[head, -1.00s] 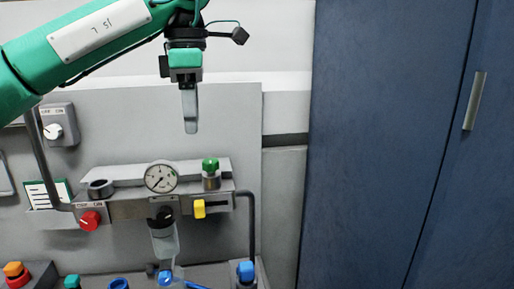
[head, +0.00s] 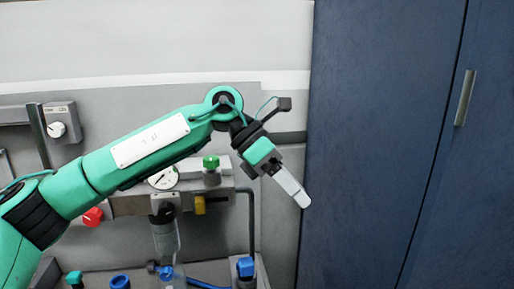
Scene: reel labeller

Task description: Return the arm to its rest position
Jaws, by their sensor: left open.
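My left arm (head: 150,145), green with black joints, comes in from the lower left and crosses in front of the wall panel. Its gripper (head: 300,198) points down and to the right, close in the picture to the left edge of the blue cabinet. The gripper is open, with nothing seen in it; its fingers line up in this view. My right gripper is not in view.
A pressure gauge (head: 163,178), partly covered by my arm, sits on the panel beside a green knob (head: 211,163), a yellow lever (head: 199,205) and a red knob (head: 93,217). Blue-capped fittings (head: 245,267) stand below. A tall blue cabinet (head: 390,120) fills the right.

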